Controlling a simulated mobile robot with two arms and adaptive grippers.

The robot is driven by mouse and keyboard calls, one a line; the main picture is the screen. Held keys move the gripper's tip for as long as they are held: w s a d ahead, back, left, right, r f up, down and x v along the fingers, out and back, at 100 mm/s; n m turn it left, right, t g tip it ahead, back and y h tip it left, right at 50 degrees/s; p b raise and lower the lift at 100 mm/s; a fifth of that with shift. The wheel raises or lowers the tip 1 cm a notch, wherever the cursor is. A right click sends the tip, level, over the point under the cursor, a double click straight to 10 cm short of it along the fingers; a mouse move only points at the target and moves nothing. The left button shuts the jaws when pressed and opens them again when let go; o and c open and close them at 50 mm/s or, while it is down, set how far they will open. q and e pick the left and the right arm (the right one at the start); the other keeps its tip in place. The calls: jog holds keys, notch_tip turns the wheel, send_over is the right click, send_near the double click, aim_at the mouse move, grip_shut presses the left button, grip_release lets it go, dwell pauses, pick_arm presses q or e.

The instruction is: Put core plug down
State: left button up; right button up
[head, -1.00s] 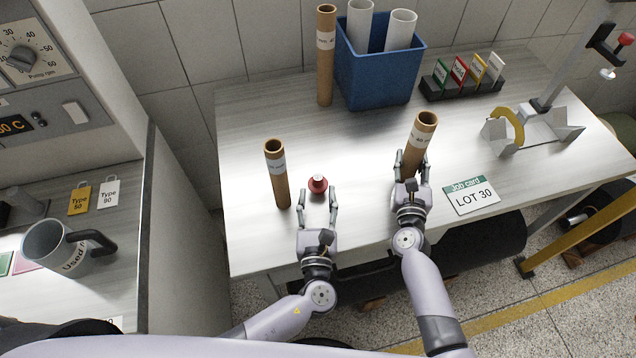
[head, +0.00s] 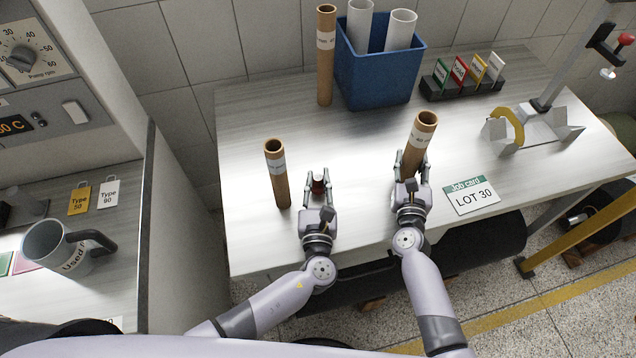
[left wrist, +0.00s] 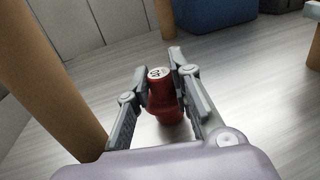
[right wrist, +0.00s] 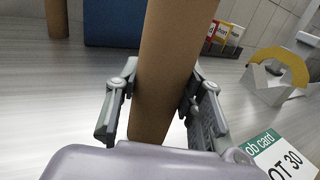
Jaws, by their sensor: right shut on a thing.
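The core plug (head: 318,187) is a small red piece with a pale, marked top, upright at the table's front left. My left gripper (head: 318,178) has its fingers on either side of it. In the left wrist view the plug (left wrist: 166,108) sits between the fingertips; whether both press on it I cannot tell. My right gripper (head: 411,165) is shut on a brown cardboard tube (head: 421,135), which stands slightly tilted at the front of the table. The tube fills the space between the fingers in the right wrist view (right wrist: 165,70).
Another brown tube (head: 277,180) stands close left of my left gripper. A taller tube (head: 325,70) and a blue bin (head: 378,78) with white rolls stand behind. A job card (head: 471,196) lies right of my right gripper. The middle of the table is clear.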

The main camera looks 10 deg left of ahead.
aim_at(318, 181)
pick_arm(q)
grip_shut()
notch_tip(318, 181, up, 10)
jog(key=shift+r, duration=0.1)
dwell(0.5)
